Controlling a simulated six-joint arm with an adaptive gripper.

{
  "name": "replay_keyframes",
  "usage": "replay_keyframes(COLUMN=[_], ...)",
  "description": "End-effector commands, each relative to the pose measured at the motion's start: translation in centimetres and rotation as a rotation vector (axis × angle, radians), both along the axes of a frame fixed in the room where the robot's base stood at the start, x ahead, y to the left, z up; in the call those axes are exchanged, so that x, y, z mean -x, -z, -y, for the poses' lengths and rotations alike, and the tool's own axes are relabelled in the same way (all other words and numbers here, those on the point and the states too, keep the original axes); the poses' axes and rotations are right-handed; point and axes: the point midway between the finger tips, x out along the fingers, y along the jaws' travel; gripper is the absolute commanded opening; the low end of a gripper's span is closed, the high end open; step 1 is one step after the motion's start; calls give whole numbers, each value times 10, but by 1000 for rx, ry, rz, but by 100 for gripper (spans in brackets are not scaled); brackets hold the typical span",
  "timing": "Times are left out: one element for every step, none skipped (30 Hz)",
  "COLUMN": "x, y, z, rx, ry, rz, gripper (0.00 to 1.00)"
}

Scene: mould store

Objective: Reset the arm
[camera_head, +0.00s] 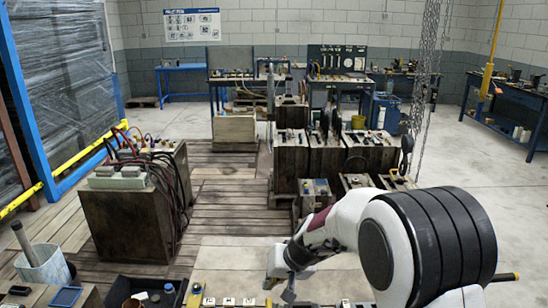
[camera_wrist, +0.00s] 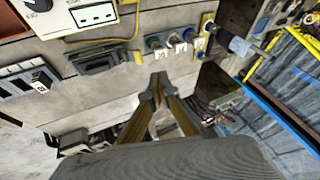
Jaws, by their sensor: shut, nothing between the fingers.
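My arm shows at the lower right of the head view, with its large black-banded joint close to the camera. Its forearm reaches left, and my gripper (camera_head: 280,285) hangs low at the bottom middle, over the near bench (camera_head: 225,280). In the wrist view my gripper (camera_wrist: 158,80) has its fingertips together with nothing between them. Past the tips is a pale surface (camera_wrist: 110,95) holding several fittings. Green and blue round connectors (camera_wrist: 165,42) with white tags lie just beyond the tips, apart from them as far as I can tell.
A dark box with cables (camera_head: 130,215) stands at the left. Dark wooden crates (camera_head: 325,160) stand in the middle. Hanging chains (camera_head: 428,70) are behind my arm. A container with a tool (camera_head: 42,265) is at the lower left. Planked floor (camera_head: 225,205) is clear between box and crates.

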Motion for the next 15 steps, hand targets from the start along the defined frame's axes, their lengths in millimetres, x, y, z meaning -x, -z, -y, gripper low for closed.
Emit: replay_keyframes(x=[6, 11, 19, 25, 32, 42, 50, 57, 65, 70, 76, 83, 88, 93, 101], y=[4, 7, 12, 16, 18, 20, 19, 18, 16, 14, 12, 10, 7, 4, 0], z=[0, 1, 2, 3, 4, 6, 8, 9, 12, 14, 16, 19, 21, 23, 26], rx=[0, 0, 4, 7, 10, 15, 21, 23, 30, 33, 37, 43, 48, 51, 58], ry=[2, 2, 2, 2, -1, -2, -4, -5, -6, -7, -8, -7, -9, -8, -9], rz=[-22, -40, -65, -83, -101, -124, -141, -154, -168, -176, -184, -194, -199, -206, -213], gripper=[0, 0, 0, 0, 0, 0, 0, 0, 0, 0, 0, 0, 0, 0, 0])
